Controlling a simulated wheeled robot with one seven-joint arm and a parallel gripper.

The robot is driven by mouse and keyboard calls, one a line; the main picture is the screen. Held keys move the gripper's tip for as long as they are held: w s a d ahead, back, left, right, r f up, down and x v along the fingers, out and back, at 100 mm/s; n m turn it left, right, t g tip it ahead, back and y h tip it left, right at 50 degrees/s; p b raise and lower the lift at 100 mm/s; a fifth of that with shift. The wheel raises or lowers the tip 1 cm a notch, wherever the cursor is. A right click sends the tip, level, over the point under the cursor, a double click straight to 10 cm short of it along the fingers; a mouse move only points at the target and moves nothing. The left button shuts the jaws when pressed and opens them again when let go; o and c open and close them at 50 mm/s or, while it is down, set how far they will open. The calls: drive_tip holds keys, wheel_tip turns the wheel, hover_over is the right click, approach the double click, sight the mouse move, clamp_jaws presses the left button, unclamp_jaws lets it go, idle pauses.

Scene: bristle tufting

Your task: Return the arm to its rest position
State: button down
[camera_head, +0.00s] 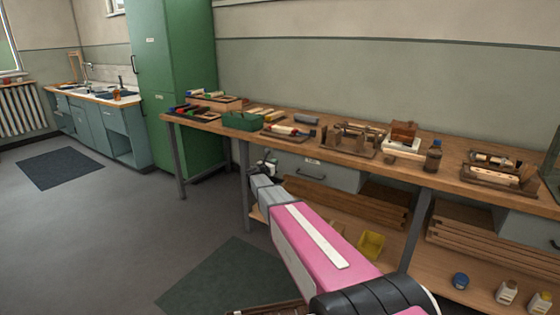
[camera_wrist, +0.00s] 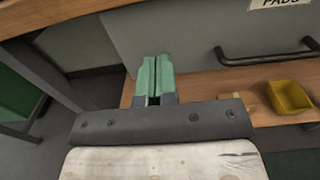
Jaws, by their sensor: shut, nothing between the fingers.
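My arm reaches out from the lower right of the head view, its pink link in front of the workbench. My gripper (camera_wrist: 155,78) shows in the wrist view with its two green fingers together and nothing between them. In the head view the gripper end (camera_head: 268,163) is small and partly hidden behind my grey wrist, below the bench top's front edge. It is near the grey drawer (camera_head: 318,172) under the bench, which also shows in the wrist view (camera_wrist: 190,40). I cannot tell from these views whether it touches anything.
The workbench (camera_head: 455,178) carries wooden jigs, a green box (camera_head: 243,121), brushes and a brown bottle (camera_head: 433,156). A lower shelf holds a yellow bin (camera_head: 371,244), also in the wrist view (camera_wrist: 289,97), and wooden planks. Bench legs (camera_head: 418,230) stand nearby. The floor at left is open.

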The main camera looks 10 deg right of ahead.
drive_tip(key=s+d+f+m+g+y, duration=0.1)
drive_tip(key=s+f+m+g, duration=0.2)
drive_tip(key=s+m, duration=0.35)
drive_tip(key=s+f+m+g+y, duration=0.1)
drive_tip(key=s+f+m+g, duration=0.15)
drive_tip(key=s, duration=0.75)
drive_tip(key=s+d+f+m+g+y, duration=0.1)
drive_tip(key=s+f+m+g+y, duration=0.15)
drive_tip(key=s+f+m, duration=0.4)
drive_tip(key=s+a+m+g+y, duration=0.1)
drive_tip(key=s+a+m+y, duration=0.1)
drive_tip(key=s, duration=0.5)
drive_tip(key=s+a+m+g+y, duration=0.2)
drive_tip(key=s+m, duration=0.3)
drive_tip(key=s, duration=0.3)
drive_tip(key=s+a+f+m+g+y, duration=0.1)
drive_tip(key=s+a+m+y, duration=0.2)
drive_tip(key=s, duration=0.4)
drive_tip(key=shift+s+m+g+y, duration=0.25)
drive_tip(key=shift+m+g+y, duration=0.15)
drive_tip(key=shift+m+y, duration=0.3)
